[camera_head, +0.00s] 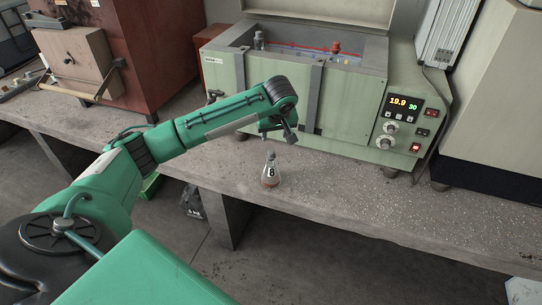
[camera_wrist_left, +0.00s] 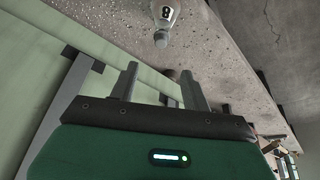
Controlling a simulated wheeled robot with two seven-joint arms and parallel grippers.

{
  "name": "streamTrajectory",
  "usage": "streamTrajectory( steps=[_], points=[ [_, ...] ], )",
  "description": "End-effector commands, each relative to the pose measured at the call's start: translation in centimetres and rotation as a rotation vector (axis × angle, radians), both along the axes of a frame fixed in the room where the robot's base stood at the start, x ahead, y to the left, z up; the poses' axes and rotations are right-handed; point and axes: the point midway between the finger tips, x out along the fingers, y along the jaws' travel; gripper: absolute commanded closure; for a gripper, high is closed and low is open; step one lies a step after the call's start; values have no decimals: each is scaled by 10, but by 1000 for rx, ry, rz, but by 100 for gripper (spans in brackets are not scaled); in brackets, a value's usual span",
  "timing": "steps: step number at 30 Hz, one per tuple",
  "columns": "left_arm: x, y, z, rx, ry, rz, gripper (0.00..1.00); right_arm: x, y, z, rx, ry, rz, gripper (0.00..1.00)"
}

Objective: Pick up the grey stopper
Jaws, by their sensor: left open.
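A small glass conical flask marked 8 (camera_head: 270,172) stands upright on the bench, with some reddish-brown contents low inside. A small grey stopper (camera_head: 271,155) appears to sit in its mouth. In the left wrist view the flask (camera_wrist_left: 165,14) is at the top, with the pale grey stopper end (camera_wrist_left: 161,39) towards my gripper. My left gripper (camera_head: 279,134) is open and empty, just above the flask and apart from it. Its two fingers (camera_wrist_left: 160,76) show spread in the left wrist view. My right gripper is not in view.
A pale green water bath (camera_head: 345,100) with a control panel stands behind the flask. It holds a grey-topped item (camera_head: 259,40) and a red-topped item (camera_head: 337,48). A wooden box (camera_head: 75,62) stands at left. The speckled bench (camera_head: 340,195) is clear right of the flask; its front edge is close.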

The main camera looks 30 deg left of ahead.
Motion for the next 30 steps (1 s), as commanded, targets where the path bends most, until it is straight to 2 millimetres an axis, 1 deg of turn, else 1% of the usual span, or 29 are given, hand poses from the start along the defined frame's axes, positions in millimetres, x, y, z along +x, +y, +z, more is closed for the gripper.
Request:
streamTrajectory(
  steps=[2, 5, 12, 15, 18, 23, 28, 30],
  points=[
    [3, 6, 4, 1, -4, 23, 52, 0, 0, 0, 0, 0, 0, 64],
    [6, 11, -2, 0, -3, 34, 52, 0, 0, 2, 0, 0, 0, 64],
    [18, 22, -45, 0, -2, 32, 52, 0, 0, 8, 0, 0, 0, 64],
    [23, 26, -60, 0, -3, 32, 52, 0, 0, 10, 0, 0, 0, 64],
    [26, 29, -69, 0, -4, 30, 52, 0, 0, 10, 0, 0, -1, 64],
    [29, 31, -78, 1, -4, 29, 52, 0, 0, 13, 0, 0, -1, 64],
    [35, 34, -100, 1, -2, 29, 52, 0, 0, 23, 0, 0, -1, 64],
    [38, 37, -110, 0, -3, 29, 52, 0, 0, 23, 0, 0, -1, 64]
  ],
)
